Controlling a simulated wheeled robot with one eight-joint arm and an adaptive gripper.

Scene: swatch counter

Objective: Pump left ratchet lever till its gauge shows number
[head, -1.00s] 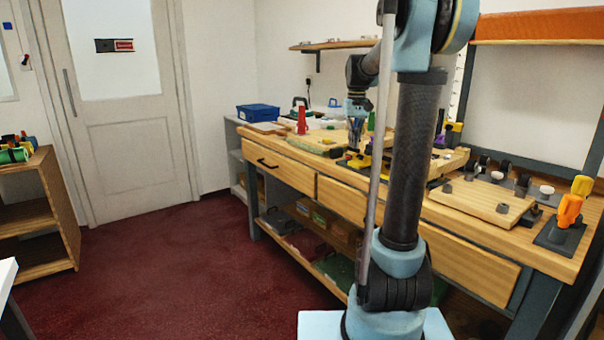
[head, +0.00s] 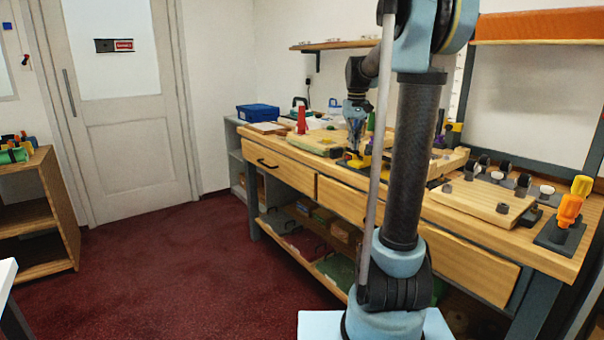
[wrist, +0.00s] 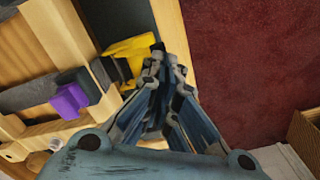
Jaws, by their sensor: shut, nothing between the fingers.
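My gripper (head: 355,148) is shut and empty, pointing down over the workbench beside a yellow part (head: 353,162). In the wrist view the closed fingertips (wrist: 168,56) overlap the edge of this yellow part (wrist: 130,50); I cannot tell whether they touch. A purple block (wrist: 72,100) on a dark mount lies to its left there. I cannot tell which of these parts is the left ratchet lever. No gauge number is readable.
Dark red floor (head: 170,270) is free in front. A shelf (head: 335,45) hangs above the bench.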

